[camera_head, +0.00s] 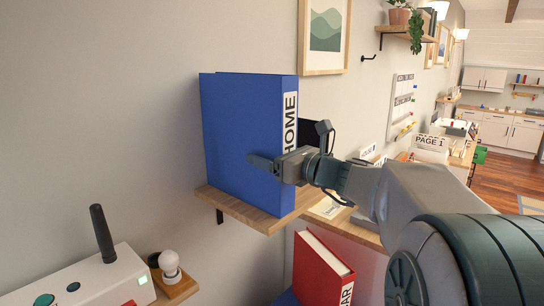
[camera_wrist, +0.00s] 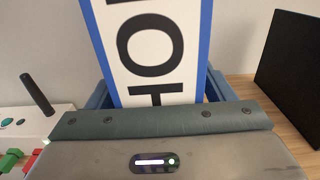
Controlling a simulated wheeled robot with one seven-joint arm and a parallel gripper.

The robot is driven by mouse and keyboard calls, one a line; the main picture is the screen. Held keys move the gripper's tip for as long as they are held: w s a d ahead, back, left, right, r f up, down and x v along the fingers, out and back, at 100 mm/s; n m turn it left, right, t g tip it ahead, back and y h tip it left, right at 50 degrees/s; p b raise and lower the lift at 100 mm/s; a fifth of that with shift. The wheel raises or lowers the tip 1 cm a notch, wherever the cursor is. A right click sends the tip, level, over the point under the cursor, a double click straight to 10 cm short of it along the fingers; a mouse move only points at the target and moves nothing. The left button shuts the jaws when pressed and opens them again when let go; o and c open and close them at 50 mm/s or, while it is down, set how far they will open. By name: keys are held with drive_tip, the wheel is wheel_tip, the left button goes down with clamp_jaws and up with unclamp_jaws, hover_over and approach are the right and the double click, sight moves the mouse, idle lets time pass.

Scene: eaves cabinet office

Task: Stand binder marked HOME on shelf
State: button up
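The blue binder (camera_head: 245,135) stands upright on a wooden wall shelf (camera_head: 240,208), its HOME spine label (camera_head: 288,122) facing the room. Its base appears to meet the shelf board. My gripper (camera_head: 285,165) is at the spine, below mid-height, with one finger lying along the near cover. In the wrist view, the binder's spine (camera_wrist: 150,45) fills the middle, with a blue-grey finger close against each side, so my gripper appears shut on it. The far finger is hidden behind the binder in the head view.
A dark upright panel (camera_wrist: 292,75) stands right of the binder. A red binder (camera_head: 322,272) is below the shelf. A white device with a black antenna (camera_head: 103,235) and a bulb (camera_head: 170,265) are at lower left. A framed picture (camera_head: 325,35) hangs above.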

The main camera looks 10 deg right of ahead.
drive_tip(key=shift+f, duration=0.15)
drive_tip(key=shift+s+d, duration=0.15)
drive_tip(key=b+v, duration=0.3)
drive_tip(key=v, duration=1)
drive_tip(key=shift+s, duration=0.2)
drive_tip(key=shift+d, duration=0.1)
drive_tip(key=s+a+f+n+g+h, duration=0.1)
drive_tip(key=s+a+f+n+g, duration=0.2)
drive_tip(key=a+f+n+g, duration=0.25)
drive_tip(key=s+a+f+n+g+h, duration=0.1)
drive_tip(key=s+a+f+n+g, duration=0.1)
drive_tip(key=s+a+f+n, duration=0.5)
drive_tip(key=s+d+f+n+g+h, duration=0.2)
drive_tip(key=s+f+n+h, duration=0.1)
drive_tip(key=f+n, duration=0.4)
drive_tip(key=s+d+f+n+g+h, duration=0.1)
drive_tip(key=s+d+f+n+h, duration=0.1)
drive_tip(key=f+n+h, duration=0.3)
wheel_tip(320, 180, down, 3)
drive_tip(key=s+n, duration=0.1)
drive_tip(key=n, duration=0.3)
drive_tip(key=shift+s+d+g+h, duration=0.3)
drive_tip(key=shift+s+g, duration=0.05)
drive_tip(key=shift+s, duration=0.05)
